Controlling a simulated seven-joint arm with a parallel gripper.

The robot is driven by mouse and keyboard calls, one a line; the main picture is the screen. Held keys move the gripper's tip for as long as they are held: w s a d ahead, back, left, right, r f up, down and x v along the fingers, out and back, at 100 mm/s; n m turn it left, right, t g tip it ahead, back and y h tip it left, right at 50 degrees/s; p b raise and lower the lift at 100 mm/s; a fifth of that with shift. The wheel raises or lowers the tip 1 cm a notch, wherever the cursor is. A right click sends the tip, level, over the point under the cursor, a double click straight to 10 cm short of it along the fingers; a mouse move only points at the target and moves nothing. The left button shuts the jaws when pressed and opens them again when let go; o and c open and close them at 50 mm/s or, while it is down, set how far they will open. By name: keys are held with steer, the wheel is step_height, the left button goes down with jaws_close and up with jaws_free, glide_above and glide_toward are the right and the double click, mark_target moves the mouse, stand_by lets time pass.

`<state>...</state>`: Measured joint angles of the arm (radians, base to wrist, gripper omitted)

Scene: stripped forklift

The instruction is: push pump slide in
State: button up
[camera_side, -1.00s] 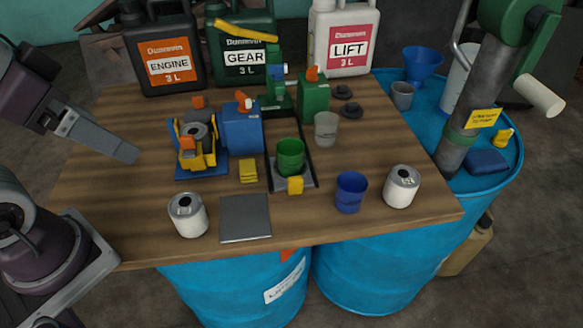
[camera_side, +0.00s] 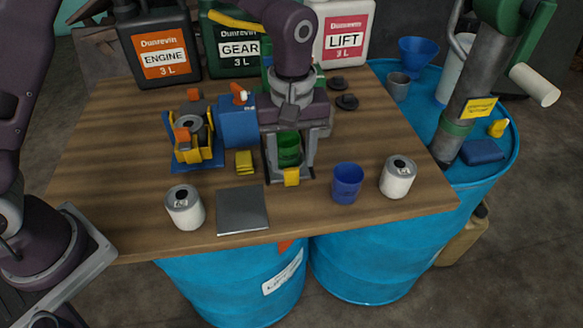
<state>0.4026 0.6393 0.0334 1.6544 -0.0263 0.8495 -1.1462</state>
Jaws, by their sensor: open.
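The slide (camera_side: 273,180) is a grey plate low on dark rails on the wooden table, with a yellow block (camera_side: 291,177) at its front end. A green cup (camera_side: 288,150) stands on the slide. My gripper (camera_side: 290,170) points down over the cup, with one finger on each side of it. The jaws are open; I cannot tell whether either finger touches the cup or slide. My gripper and arm hide the green pump stand and the back of the rails.
A blue box (camera_side: 238,125) stands close left of my gripper, with a yellow-and-blue device (camera_side: 193,140) beyond it. A blue cup (camera_side: 347,183) and a white can (camera_side: 398,177) stand to the right. Another can (camera_side: 185,208) and a grey plate (camera_side: 242,209) lie in front.

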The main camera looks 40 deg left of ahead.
mark_target(292, 169)
step_height(292, 169, down, 4)
steer(key=shift+f, duration=0.1)
jaws_close()
stand_by(1.5)
